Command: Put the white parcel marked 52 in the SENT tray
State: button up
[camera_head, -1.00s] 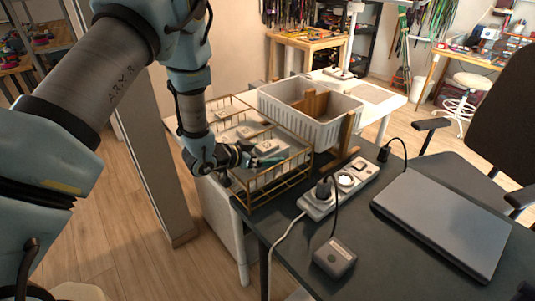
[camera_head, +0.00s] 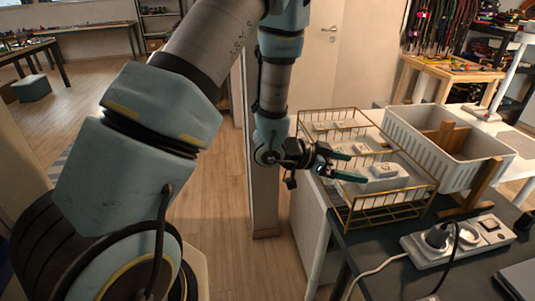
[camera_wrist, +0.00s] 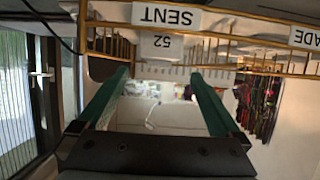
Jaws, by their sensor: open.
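My gripper (camera_head: 358,167) is open, its two teal fingers apart over the left side of a gold wire tray (camera_head: 390,208). A white parcel (camera_head: 386,170) lies in the tray just beyond the fingertips; its number is unreadable in the head view. In the wrist view, the white parcel marked 52 (camera_wrist: 162,46) shows beyond and between the open fingers (camera_wrist: 160,80). It appears just below the SENT label (camera_wrist: 166,15) on the wire rack. The wrist view does not settle which compartment holds it.
Several other white parcels (camera_head: 340,125) lie in the wire tray. A partly cut-off label ending in ADE (camera_wrist: 304,38) hangs at the right. A white crate (camera_head: 440,172) stands right of the tray. A power strip (camera_head: 458,240) with a cable lies in front.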

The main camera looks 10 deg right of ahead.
jog(key=shift+w, duration=0.1)
jog(key=w+a+r+n+t+y, duration=0.3)
jog(key=w+a+n+t+y, duration=0.45)
jog(key=w+a, duration=0.95)
jog(key=s+a+r+n+y, duration=0.25)
jog(key=a+n+y, duration=0.2)
jog(key=a, duration=0.95)
jog(key=s+a+r+n+g+y, duration=0.1)
jog(key=s+a+r+n+g, duration=0.1)
jog(key=s+a+n+g, duration=0.3)
jog(key=s+a, duration=0.4)
jog(key=s, duration=0.2)
jog(key=shift+s+a, duration=0.15)
